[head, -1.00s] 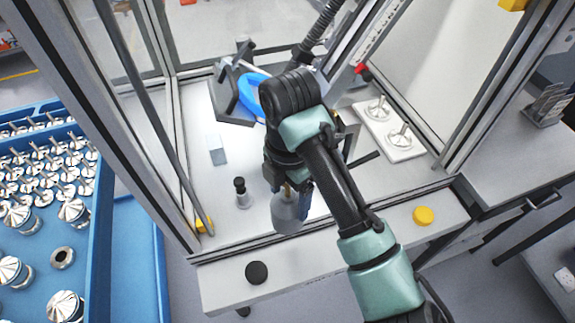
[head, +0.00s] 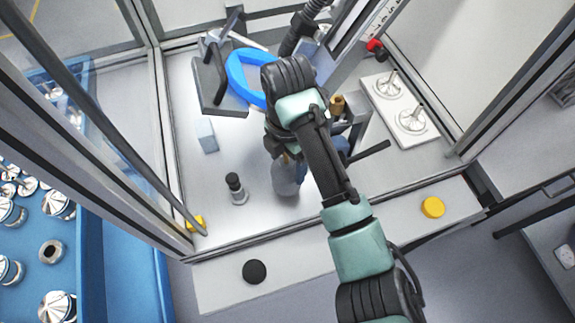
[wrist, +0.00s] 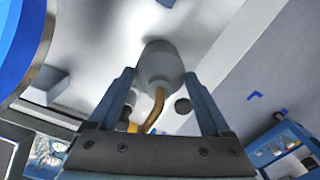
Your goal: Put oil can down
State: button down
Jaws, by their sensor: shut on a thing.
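The oil can (head: 286,176) is a grey can with a brass-coloured spout. In the head view it is below my gripper (head: 290,150), over the light work surface inside the framed enclosure. In the wrist view the can (wrist: 160,66) and its bent spout (wrist: 153,112) sit between the two blue fingers of my gripper (wrist: 160,85). My gripper is shut on the can. My arm hides part of the can and the fingers in the head view. I cannot tell whether the can's base touches the surface.
A small dark-topped bottle (head: 236,188) stands left of the can, with a pale block (head: 207,135) behind it. A blue ring (head: 240,75) and grey fixture are further back. A white tray (head: 385,92) with metal parts is at right. The front ledge holds black and yellow discs.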

aim_at(288, 160)
jog(key=shift+f, duration=1.3)
jog(key=shift+f, duration=0.1)
grip_release()
notch_tip(288, 160, up, 11)
jog(key=shift+w+d+f+p, duration=0.1)
jog(key=shift+f+p, duration=0.1)
jog(key=shift+p, duration=0.25)
jog(key=shift+r, duration=0.8)
